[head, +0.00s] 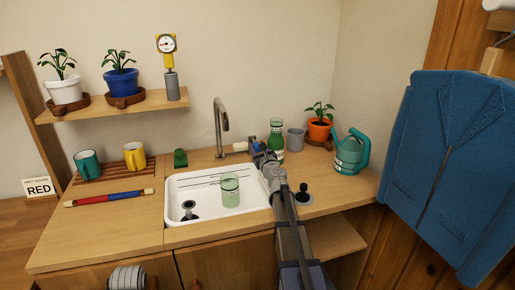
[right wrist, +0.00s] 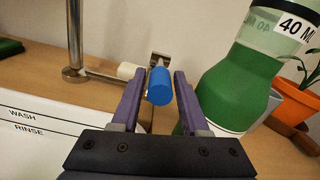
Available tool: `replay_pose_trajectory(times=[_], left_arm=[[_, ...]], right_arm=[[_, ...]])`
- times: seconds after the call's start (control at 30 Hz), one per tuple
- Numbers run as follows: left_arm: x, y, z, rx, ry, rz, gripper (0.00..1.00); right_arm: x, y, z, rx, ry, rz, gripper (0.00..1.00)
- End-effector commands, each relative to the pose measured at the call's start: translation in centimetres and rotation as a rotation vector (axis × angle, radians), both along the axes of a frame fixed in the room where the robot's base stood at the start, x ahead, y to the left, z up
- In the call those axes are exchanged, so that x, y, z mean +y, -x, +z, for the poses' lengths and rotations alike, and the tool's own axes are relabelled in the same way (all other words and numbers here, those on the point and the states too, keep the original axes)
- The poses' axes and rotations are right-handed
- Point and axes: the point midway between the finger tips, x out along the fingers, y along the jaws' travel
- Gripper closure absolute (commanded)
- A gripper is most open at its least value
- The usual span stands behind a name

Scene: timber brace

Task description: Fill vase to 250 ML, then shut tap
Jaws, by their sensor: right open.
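A clear, greenish vessel, seemingly the vase (head: 230,192), stands upright in the white sink (head: 178,207). Its marks and water level are too small to read. The metal tap (head: 219,125) rises behind the sink, its spout above the vessel; I see no stream. The tap's blue-ended handle (right wrist: 160,87) is at the right of the tap. My right gripper (head: 262,152) is at this handle. In the right wrist view its purple fingers (right wrist: 157,95) are open, one on each side of the blue end, with gaps showing. My left gripper is not in view.
A green bottle (right wrist: 235,85) with a partly readable "40 M" label stands close right of my right gripper. A black plunger-like thing (head: 303,196) stands right of my arm.

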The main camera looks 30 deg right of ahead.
Motion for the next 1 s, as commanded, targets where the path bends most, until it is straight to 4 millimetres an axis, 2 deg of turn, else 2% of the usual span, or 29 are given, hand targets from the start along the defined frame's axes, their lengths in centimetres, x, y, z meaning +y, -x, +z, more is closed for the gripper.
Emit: replay_pose_trajectory(times=[0.27, 0.67, 1.0], left_arm=[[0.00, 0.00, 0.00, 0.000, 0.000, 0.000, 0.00], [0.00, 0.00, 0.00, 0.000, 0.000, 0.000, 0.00], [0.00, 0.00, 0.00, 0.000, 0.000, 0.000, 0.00]], right_arm=[[-0.05, -0.28, 0.00, 0.000, 0.000, 0.000, 0.55], [-0.06, -0.25, 0.00, 0.000, 0.000, 0.000, 1.00], [-0.05, -0.25, 0.00, 0.000, 0.000, 0.000, 1.00]])
